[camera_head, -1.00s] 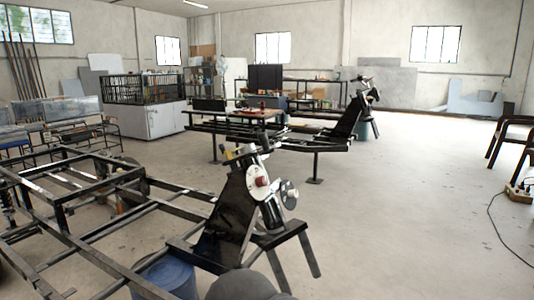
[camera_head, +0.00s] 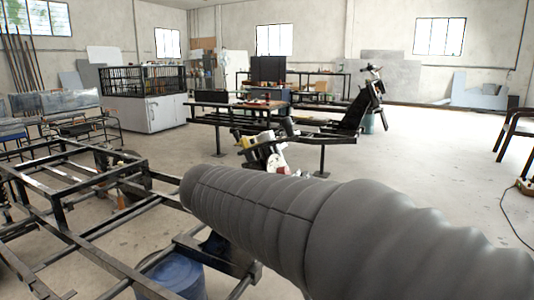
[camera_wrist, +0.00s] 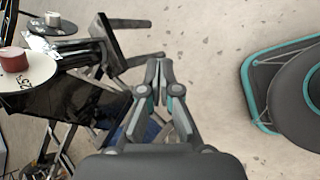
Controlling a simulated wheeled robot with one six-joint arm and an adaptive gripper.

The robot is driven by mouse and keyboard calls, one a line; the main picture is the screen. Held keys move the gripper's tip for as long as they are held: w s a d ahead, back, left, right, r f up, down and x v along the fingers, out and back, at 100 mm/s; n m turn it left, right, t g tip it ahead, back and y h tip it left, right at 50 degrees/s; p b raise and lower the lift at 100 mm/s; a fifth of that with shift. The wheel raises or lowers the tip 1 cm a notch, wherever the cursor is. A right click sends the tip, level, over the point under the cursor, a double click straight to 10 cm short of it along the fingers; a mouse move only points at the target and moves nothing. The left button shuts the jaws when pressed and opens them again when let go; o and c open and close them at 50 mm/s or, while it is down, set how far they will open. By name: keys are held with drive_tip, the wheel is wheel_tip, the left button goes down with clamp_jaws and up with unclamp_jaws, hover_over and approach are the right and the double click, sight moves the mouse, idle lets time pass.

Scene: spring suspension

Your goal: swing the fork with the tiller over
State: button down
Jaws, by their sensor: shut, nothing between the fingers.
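The fork assembly at the front of the near black frame shows in the head view (camera_head: 264,154), with its lower part hidden behind my grey arm. A dark tiller or handle end sticks up at its top, but I cannot tell the parts apart well. In the wrist view a white disc with a red knob (camera_wrist: 22,78) and a black plate (camera_wrist: 75,97) lie at the left. My gripper (camera_wrist: 158,66) is shut and empty, to the right of these parts and apart from them, above the floor. It does not show in the head view.
A blue drum (camera_head: 172,277) stands under the near frame (camera_head: 110,215). A second frame with its own fork (camera_head: 373,88) stands farther back. In the wrist view a dark round shape with teal edging (camera_wrist: 262,90) fills the right. Open floor lies at the right.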

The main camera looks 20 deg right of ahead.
drive_tip(key=w+r+n+h+b, duration=0.2)
drive_tip(key=w+r+n+h, duration=0.4)
drive_tip(key=w, duration=0.4)
drive_tip(key=n+h+b, duration=0.2)
drive_tip(key=n+h, duration=0.1)
drive_tip(key=h, duration=0.2)
approach(287, 139)
drive_tip(key=b+x, duration=0.1)
drive_tip(key=x, duration=0.6)
drive_tip(key=shift+d+f, duration=0.1)
drive_tip(key=shift+f, duration=0.05)
drive_tip(key=shift+s+n, duration=0.1)
drive_tip(key=shift+n, duration=0.2)
